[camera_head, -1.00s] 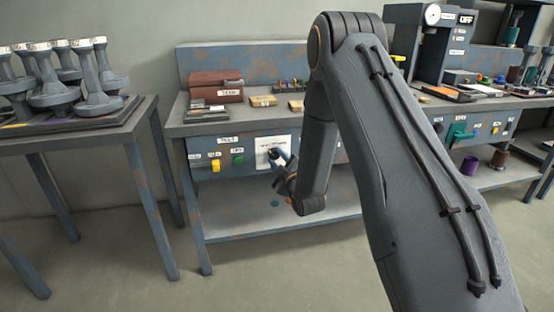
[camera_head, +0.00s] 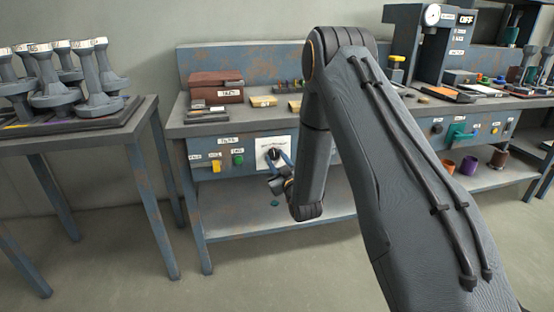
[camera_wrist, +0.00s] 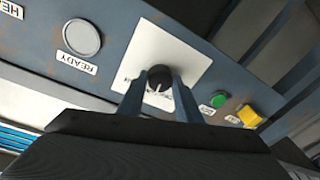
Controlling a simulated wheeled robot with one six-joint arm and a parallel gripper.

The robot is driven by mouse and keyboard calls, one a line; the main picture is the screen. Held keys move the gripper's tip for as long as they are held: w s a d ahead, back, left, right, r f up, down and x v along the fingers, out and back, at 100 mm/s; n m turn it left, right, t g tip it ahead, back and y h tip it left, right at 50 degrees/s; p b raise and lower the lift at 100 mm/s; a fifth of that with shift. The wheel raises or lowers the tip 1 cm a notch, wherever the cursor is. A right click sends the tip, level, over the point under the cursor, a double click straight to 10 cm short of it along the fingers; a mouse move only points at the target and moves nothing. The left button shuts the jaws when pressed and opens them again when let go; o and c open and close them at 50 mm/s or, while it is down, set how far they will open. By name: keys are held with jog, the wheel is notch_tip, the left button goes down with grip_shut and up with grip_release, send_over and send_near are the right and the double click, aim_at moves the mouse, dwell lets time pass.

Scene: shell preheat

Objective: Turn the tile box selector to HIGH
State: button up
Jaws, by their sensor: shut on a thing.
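The selector is a round black knob (camera_wrist: 160,76) with a white pointer line, set in a white plate (camera_wrist: 165,48) on the blue-grey bench front. In the wrist view its pointer line points down the picture, toward my gripper. The lettering around the knob is partly hidden and too small to read. My gripper (camera_wrist: 159,88) has its two blue-grey fingers on either side of the knob and is shut on it. In the head view my gripper (camera_head: 276,159) reaches the white plate (camera_head: 287,143) from below, and covers part of the knob.
A green button (camera_head: 238,159) and a yellow switch (camera_head: 215,166) sit left of the plate. A round READY lamp (camera_wrist: 82,38) shows beside the plate in the wrist view. A brown box (camera_head: 216,89) stands on the benchtop (camera_head: 210,127). A side table (camera_head: 70,140) stands left.

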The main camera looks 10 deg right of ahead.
jog(key=m, duration=0.3)
jog(key=m+h, duration=0.1)
jog(key=m, duration=0.2)
jog(key=shift+a+t+p, duration=0.1)
jog(key=shift+t+p, duration=0.2)
jog(key=shift+p, duration=0.1)
jog(key=m+h+p, duration=0.1)
jog(key=m, duration=0.4)
jog(key=shift+f+m, duration=0.1)
jog(key=shift+m, duration=0.5)
jog(key=o, duration=1)
jog(key=shift+o, duration=0.2)
jog(key=shift+s, duration=0.1)
jog(key=s, duration=0.7)
jog(key=shift+s+f+p, duration=0.25)
jog(key=shift+f+p, duration=0.05)
jog(key=shift+f, duration=0.15)
